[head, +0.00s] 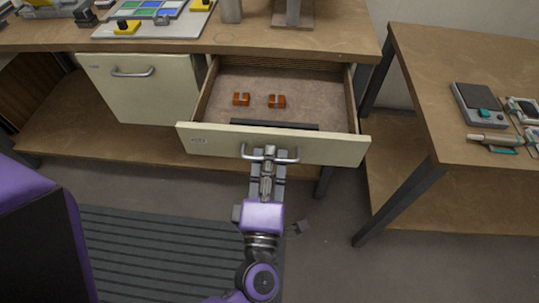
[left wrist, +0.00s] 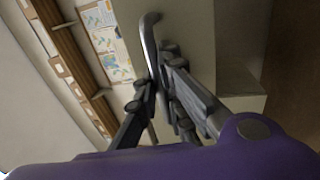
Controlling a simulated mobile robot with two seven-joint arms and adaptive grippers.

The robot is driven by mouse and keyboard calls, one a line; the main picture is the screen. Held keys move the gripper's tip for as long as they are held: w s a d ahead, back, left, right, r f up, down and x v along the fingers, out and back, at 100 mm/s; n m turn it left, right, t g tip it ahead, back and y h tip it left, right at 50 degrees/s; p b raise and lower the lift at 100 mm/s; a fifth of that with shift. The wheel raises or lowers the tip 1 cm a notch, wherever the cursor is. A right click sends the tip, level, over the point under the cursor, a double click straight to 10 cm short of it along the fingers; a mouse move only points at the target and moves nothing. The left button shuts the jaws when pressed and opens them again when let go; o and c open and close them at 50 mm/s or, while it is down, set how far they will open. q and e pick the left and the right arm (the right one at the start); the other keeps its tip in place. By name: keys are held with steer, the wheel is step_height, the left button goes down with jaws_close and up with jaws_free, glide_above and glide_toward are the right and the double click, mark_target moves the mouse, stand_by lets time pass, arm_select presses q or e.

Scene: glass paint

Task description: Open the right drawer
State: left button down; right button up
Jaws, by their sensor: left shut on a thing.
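The right drawer (head: 272,141) is pulled well out from under the workbench, and its inside shows. Its metal handle (head: 285,159) is on the cream front panel. My left gripper (head: 268,158) is shut on this handle, with its arm coming up from below. In the left wrist view the fingers (left wrist: 160,85) close around the handle bar (left wrist: 150,35). Two small orange-brown pieces (head: 241,99) (head: 277,101) and a dark flat strip (head: 274,125) lie in the drawer. My right gripper is not in view.
The workbench top (head: 330,40) carries a panel of coloured tiles (head: 150,20). A side table (head: 450,110) with a scale (head: 479,104) and tools stands at right. A striped dark mat (head: 150,255) covers the floor at lower left.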

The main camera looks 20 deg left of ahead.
arm_select(q)
steer(key=c, duration=2.1)
jaws_free()
steer(key=v, duration=1.2)
